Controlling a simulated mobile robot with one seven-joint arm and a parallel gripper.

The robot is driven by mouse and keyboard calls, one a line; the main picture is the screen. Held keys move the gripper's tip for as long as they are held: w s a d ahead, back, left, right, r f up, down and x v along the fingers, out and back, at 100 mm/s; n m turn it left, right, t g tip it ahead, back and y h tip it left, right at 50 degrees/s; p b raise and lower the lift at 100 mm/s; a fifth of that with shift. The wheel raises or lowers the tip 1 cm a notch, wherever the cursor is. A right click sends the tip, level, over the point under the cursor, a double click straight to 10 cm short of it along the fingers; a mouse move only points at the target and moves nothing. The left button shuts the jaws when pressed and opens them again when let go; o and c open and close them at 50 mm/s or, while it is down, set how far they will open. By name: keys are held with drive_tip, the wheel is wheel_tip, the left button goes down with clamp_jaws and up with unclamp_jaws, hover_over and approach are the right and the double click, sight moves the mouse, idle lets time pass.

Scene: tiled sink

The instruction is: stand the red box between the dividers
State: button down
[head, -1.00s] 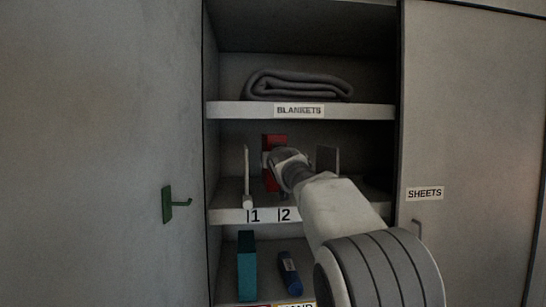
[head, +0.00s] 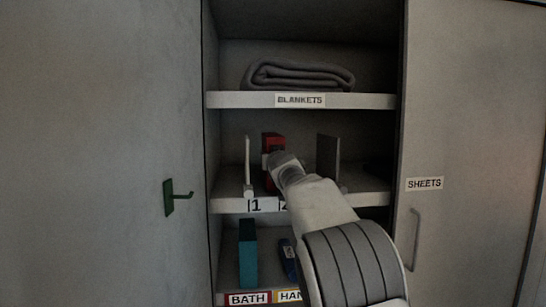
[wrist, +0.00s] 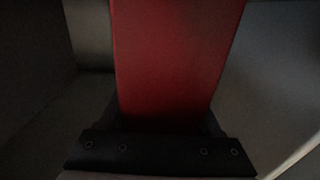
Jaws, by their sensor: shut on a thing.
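The red box (head: 273,142) is upright on or just above the middle shelf, between a thin white divider (head: 247,165) on its left and a grey divider (head: 328,160) on its right. It stands nearer the white divider. My gripper (head: 274,160) is shut on it from the front. In the wrist view the red box (wrist: 175,60) fills the middle, rising from between my fingers. My gripper and arm hide its lower part in the head view, so I cannot tell whether its base touches the shelf.
A folded grey blanket (head: 298,75) lies on the shelf above. Below are a teal box (head: 248,255) and a blue item (head: 288,258). The cabinet walls close in the shelf at both sides.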

drive_tip(key=shift+f, duration=0.1)
drive_tip(key=shift+c, duration=0.4)
unclamp_jaws()
drive_tip(key=shift+r, duration=0.2)
drive_tip(key=shift+s+f, duration=0.15)
drive_tip(key=shift+s, duration=0.15)
drive_tip(key=s+d+b, duration=0.2)
drive_tip(key=s+b, duration=0.5)
drive_tip(key=s, duration=0.4)
drive_tip(key=shift+s, duration=0.15)
